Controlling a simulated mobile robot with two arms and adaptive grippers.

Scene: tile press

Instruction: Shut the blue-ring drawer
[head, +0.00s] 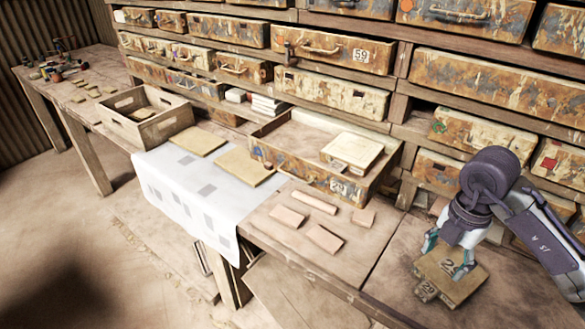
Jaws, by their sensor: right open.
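Small coloured marks show on that front, but I cannot make out a blue ring for sure. A stack of pale tiles (352,148) sits at its right end. My right gripper (449,250) is open, low over the bench at the right, well right of the drawer. My left gripper is out of view.
Several loose tiles (323,238) lie in front of the drawer. A white printed cloth (185,190) with flat boards and a wooden crate (146,120) are to the left. Shut drawers (330,95) fill the rack behind. The bench between drawer and gripper is mostly bare.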

